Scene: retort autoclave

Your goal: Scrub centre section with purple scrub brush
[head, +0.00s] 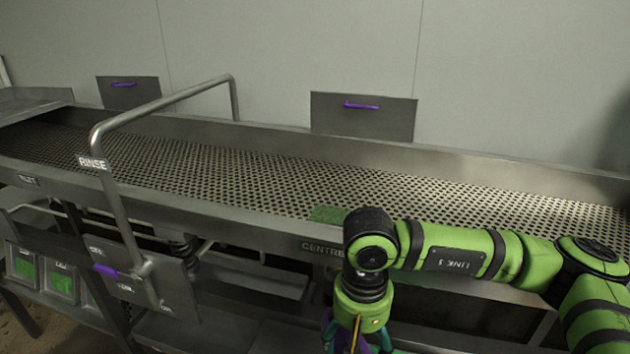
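The centre section is part of a long perforated metal belt (270,178) in a steel trough, with a "CENTRE" label (322,247) on its front edge. A flat green patch (327,214) lies on the belt near that edge, just above the label. My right gripper (355,345) points down in front of the trough, cut off by the bottom edge of the picture. Purple and teal parts show around its fingers; I cannot tell whether any is the purple scrub brush. My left gripper is out of view.
A bent steel rail marked "RINSE" (92,162) arches over the belt on the left. A purple lever (105,270) sits on a plate below it. Two wall panels with purple handles (361,105) stand behind. Boxes with green contents (62,283) are at lower left.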

